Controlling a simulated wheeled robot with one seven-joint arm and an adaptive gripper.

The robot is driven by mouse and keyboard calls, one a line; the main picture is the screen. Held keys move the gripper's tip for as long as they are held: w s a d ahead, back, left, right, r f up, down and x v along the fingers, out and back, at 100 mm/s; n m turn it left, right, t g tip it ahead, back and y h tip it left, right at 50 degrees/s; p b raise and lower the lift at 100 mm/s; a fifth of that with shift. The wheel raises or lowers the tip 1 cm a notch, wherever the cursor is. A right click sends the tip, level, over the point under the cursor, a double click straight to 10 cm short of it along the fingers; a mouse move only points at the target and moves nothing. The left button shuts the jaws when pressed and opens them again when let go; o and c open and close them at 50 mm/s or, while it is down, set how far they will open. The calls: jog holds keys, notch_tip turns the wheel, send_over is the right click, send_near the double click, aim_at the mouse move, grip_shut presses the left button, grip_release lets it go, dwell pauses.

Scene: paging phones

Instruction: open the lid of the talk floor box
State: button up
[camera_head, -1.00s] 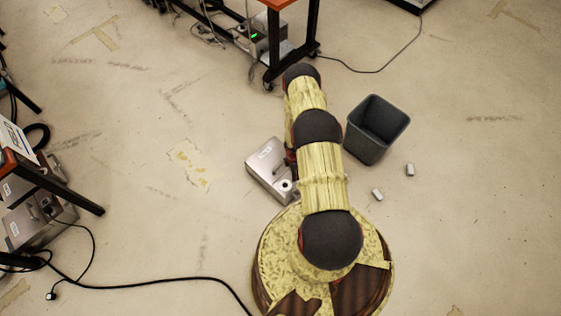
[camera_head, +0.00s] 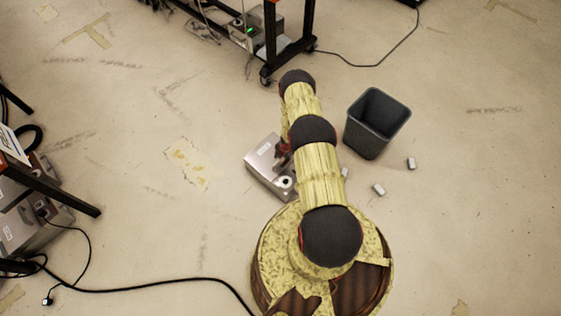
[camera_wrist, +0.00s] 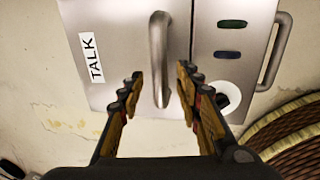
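The talk floor box (camera_head: 262,151) is a silver metal box on the floor just ahead of my base, partly hidden by my arm in the head view. In the wrist view its lid (camera_wrist: 115,45) carries a white TALK label and looks shut. A curved metal handle (camera_wrist: 158,50) stands on the lid. My gripper (camera_wrist: 158,78) is open, with one fingertip on each side of the handle's near end and visible gaps between. I cannot tell whether the fingers are low enough to enclose it. In the head view the gripper is mostly hidden behind the arm.
Right of the lid are two dark oval buttons (camera_wrist: 232,24), a round white part (camera_wrist: 229,97) and a side handle (camera_wrist: 275,50). A dark bin (camera_head: 377,123) stands right of my arm, near small grey blocks (camera_head: 378,189). A black cable (camera_head: 150,287) crosses the floor at left.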

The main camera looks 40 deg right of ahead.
jog(key=shift+w+f, duration=0.1)
jog(key=shift+f, duration=0.3)
jog(key=shift+c, duration=0.2)
jog(key=c, duration=0.8)
grip_shut()
